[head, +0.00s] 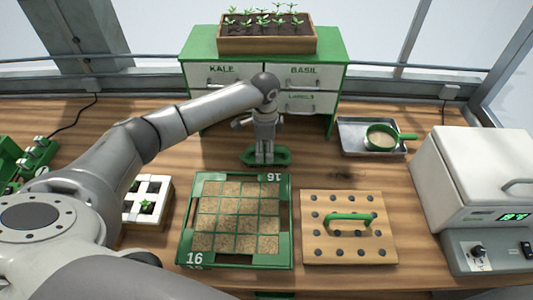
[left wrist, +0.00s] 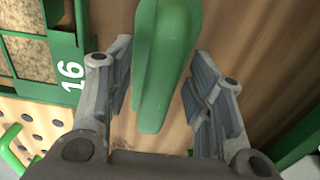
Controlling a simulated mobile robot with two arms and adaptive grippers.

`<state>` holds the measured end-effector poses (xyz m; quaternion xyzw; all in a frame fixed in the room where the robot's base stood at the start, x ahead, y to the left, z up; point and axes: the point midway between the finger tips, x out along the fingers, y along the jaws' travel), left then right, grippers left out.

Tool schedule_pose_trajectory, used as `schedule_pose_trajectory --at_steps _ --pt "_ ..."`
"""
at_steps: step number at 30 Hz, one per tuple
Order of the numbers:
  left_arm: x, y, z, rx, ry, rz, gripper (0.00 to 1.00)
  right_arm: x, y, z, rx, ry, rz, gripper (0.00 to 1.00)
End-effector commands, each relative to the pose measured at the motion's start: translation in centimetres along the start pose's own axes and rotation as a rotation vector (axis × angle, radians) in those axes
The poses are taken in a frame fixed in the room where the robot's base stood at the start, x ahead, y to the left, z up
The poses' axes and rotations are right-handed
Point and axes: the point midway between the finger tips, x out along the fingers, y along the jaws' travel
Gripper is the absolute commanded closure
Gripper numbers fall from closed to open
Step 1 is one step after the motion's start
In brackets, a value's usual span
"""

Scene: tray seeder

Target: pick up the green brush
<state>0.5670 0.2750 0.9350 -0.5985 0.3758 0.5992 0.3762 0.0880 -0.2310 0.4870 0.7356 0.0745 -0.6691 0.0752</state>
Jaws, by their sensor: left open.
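The green brush (left wrist: 162,70) lies on the wooden table behind the seed tray. In the head view its green body (head: 282,156) shows on both sides of my left gripper (head: 265,160), which points down over it. In the left wrist view my left gripper (left wrist: 160,95) is open, with one finger on each side of the brush. A gap shows between the brush and each finger, so the jaws are not closed on it. The brush's bristles are hidden. My right gripper is not in view.
The green seed tray (head: 186,225) marked 16 and the dibber board (head: 349,255) with a green handle stand in front. A drawer cabinet (head: 310,75) is behind. A metal tray (head: 350,142) with a sieve (head: 405,136) and a white machine (head: 470,170) stand right.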

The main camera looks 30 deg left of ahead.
Motion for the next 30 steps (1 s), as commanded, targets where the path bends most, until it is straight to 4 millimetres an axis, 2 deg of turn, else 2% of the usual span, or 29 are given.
schedule_pose_trajectory --at_steps 6,7,18,30 --pt "0.14 -0.01 -0.02 0.0 0.001 -0.001 0.52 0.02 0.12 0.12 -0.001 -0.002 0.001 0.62" --pt "0.14 -0.01 -0.02 0.0 0.001 -0.001 0.54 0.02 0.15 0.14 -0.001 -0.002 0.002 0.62" --pt "0.09 -0.01 -0.01 0.0 0.001 -0.001 1.0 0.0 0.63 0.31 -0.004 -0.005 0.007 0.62" --pt "-0.46 -0.08 -0.05 0.0 0.002 -0.002 1.0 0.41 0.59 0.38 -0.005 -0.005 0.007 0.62"
